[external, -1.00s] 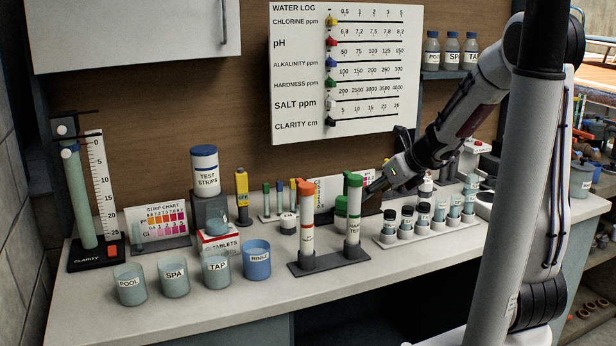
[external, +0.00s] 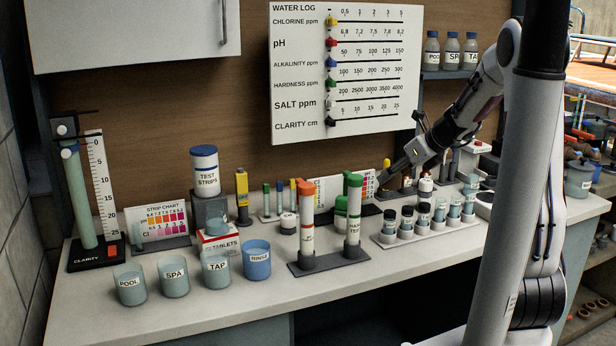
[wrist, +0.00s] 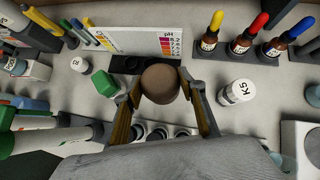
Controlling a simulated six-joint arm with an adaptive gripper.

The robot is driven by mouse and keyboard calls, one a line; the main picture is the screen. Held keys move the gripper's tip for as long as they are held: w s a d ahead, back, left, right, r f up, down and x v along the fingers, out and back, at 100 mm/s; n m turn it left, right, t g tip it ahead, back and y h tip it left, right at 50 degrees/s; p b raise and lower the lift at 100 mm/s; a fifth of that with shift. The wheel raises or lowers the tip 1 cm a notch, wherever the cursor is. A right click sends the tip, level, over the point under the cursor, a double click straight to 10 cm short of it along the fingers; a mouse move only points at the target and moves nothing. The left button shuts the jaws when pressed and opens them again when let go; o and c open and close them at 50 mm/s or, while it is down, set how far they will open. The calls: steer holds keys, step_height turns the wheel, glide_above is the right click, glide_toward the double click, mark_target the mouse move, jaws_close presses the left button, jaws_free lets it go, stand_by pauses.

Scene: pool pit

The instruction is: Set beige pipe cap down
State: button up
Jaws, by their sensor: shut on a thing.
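The beige pipe cap shows as a round brown-beige piece (wrist: 160,84) in the middle of the wrist view. My gripper (wrist: 161,90) is shut on it, with one finger at each side. In the external view my gripper (external: 384,179) is over the back right of the bench, and I cannot make out the cap there. The wrist view does not clearly show the gap between cap and bench top.
A dark holder (wrist: 125,65) lies just beyond the cap, beside a colour chart. A white K5 bottle (wrist: 238,92) stands right, a green cap (wrist: 104,83) left. Dropper bottles (wrist: 274,45) line the back. Sample vials (external: 407,219) stand in front.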

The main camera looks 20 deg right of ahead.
mark_target(399, 188)
steer(key=shift+d, duration=0.1)
stand_by(0.3)
steer(key=shift+f, duration=2.9)
steer(key=shift+f, duration=2.1)
steer(key=shift+f, duration=0.6)
steer(key=o, duration=1.2)
steer(key=shift+r, duration=0.2)
